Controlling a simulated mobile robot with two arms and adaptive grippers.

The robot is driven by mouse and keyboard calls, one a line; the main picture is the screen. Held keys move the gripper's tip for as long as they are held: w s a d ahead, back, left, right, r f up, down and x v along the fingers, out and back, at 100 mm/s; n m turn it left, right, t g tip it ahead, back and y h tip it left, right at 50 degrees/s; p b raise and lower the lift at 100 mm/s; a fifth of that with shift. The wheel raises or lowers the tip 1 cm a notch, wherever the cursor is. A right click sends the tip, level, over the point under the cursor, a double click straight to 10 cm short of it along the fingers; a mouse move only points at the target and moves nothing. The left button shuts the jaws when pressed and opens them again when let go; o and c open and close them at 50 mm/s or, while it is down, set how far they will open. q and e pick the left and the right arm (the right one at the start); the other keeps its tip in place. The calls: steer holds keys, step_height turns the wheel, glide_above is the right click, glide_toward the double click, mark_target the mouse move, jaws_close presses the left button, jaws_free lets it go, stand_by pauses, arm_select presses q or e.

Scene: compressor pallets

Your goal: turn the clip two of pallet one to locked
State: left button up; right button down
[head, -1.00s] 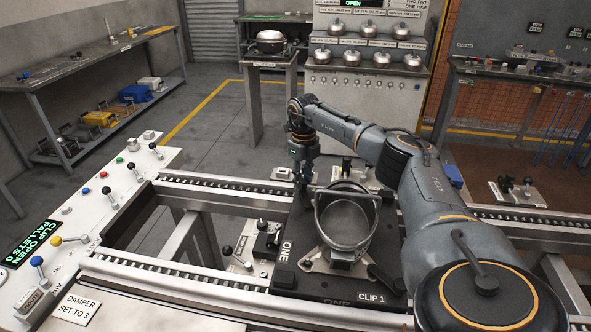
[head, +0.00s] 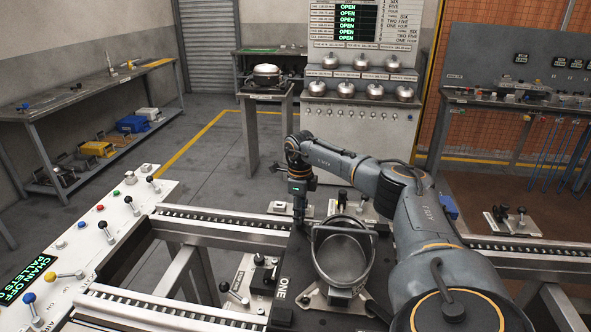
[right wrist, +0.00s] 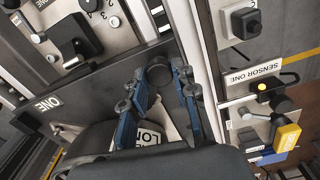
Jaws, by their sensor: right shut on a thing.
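Pallet one (head: 281,303) is a dark plate lettered ONE, lying between the conveyor rails. A metal pot (head: 342,262) with a raised bail handle stands on it. My right gripper (head: 299,219) points down at the pallet's far side, beyond the pot. In the right wrist view its blue fingers (right wrist: 163,84) are shut around a dark round knob (right wrist: 159,70), which I take for clip two. A partly hidden white label (right wrist: 149,138) shows between the fingers; the clip's setting cannot be read. My left gripper is not in view.
A control panel (head: 108,247) with coloured knobs and levers stands at the left. A block labelled SENSOR ONE (right wrist: 258,80) lies beside the gripper in the right wrist view. Conveyor rails (head: 225,228) run past the pallet.

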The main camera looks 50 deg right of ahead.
steer(key=c, duration=1)
jaws_free()
steer(key=shift+c, duration=0.2)
step_height(320, 180, up, 12)
